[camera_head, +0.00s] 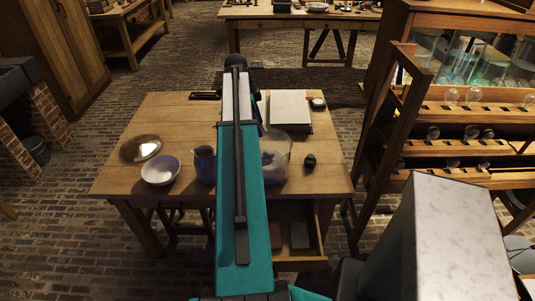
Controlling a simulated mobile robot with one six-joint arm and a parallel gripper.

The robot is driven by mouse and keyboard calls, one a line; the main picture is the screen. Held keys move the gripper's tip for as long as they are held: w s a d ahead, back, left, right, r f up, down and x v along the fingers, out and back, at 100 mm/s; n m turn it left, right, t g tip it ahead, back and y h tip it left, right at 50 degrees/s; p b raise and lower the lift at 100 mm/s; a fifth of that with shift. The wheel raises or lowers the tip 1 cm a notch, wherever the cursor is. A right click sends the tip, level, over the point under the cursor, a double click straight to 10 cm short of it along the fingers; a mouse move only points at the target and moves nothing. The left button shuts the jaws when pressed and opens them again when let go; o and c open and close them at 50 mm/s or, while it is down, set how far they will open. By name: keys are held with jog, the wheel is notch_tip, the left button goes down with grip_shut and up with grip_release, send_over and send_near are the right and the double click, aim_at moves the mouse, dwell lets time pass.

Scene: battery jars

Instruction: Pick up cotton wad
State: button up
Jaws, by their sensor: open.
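I cannot make out a cotton wad for certain. A clear glass vessel (283,143) stands on the wooden table (335,165), just right of my arm and partly hidden by it. A small pale patch shows at the vessel, too unclear to name. My teal arm reaches over the middle of the table and covers a strip of it. My gripper does not show; the arm hides whatever lies beneath its far end.
A white bowl (160,170), a shiny round dish (140,148) and a blue jug (204,165) stand at left. The front drawer (300,263) is open. A wooden rack (455,150) stands right.

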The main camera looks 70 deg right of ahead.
jog(key=shift+f, duration=0.15)
jog(key=p, duration=0.2)
send_over(267, 151)
jog(key=w, duration=0.2)
jog(key=shift+w+a+f+x, duration=0.1)
jog(key=shift+w+x, duration=0.15)
jog(key=shift+x, duration=1.05)
jog(key=shift+w+a+f+x, duration=0.1)
jog(key=shift+w+a+x, duration=0.1)
jog(key=shift+x, duration=1.15)
jog(key=shift+w+a+x, duration=0.1)
jog(key=shift+w+x, duration=0.15)
jog(key=shift+x, duration=1.05)
jog(key=shift+d, duration=0.1)
jog(key=shift+f, duration=0.15)
jog(key=shift+p+x, duration=1)
jog(key=shift+x, duration=0.05)
jog(key=shift+p+x, duration=0.45)
jog(key=shift+x, duration=1)
jog(key=shift+s, duration=0.1)
jog(key=c, duration=1.2)
jog(key=shift+o, duration=0.2)
